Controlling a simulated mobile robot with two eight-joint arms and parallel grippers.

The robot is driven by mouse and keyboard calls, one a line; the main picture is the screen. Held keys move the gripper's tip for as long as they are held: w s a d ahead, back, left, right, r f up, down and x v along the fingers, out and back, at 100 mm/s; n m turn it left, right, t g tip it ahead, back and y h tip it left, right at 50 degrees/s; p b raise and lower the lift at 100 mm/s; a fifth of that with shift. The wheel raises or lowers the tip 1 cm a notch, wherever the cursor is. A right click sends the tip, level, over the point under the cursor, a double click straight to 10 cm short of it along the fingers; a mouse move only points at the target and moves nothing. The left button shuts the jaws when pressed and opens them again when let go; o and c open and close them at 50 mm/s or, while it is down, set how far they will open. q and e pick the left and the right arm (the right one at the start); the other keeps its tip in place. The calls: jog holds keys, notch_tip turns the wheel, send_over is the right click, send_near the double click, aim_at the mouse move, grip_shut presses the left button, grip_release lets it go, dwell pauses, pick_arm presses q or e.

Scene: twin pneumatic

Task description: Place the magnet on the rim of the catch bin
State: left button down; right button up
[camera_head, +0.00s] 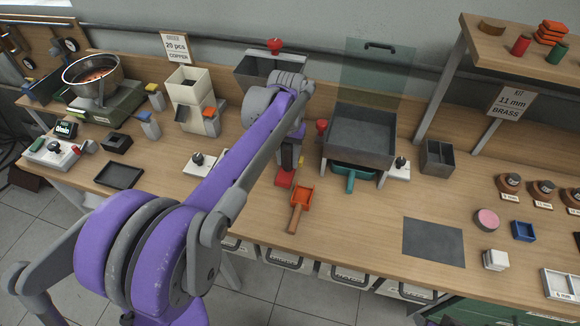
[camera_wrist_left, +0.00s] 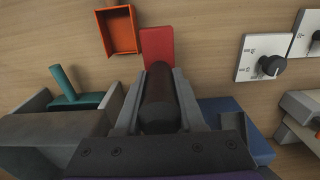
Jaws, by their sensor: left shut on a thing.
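My left gripper (camera_head: 287,160) reaches down near the middle of the table and is shut. In the left wrist view its fingers (camera_wrist_left: 158,100) are closed around a dark cylinder (camera_wrist_left: 158,90), which I take as the magnet's grip. A flat red block (camera_wrist_left: 158,48) shows just beyond its end; it also shows in the head view (camera_head: 285,179). I cannot tell whether the block is joined to the cylinder. The grey open-topped bin (camera_head: 362,138), probably the catch bin, stands on legs to the right of the gripper. Its rim is clear of the gripper. My right gripper is not in view.
An orange scoop (camera_head: 301,197) lies just in front of the gripper. A teal-handled tray (camera_head: 352,176) sits under the bin. A greenish clear panel (camera_head: 376,75) stands behind it.

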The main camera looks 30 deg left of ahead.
aim_at(288, 167)
pick_arm(q)
jog(key=shift+f, duration=1.8)
jog(key=shift+f, duration=0.15)
jog(key=c, duration=0.5)
grip_release()
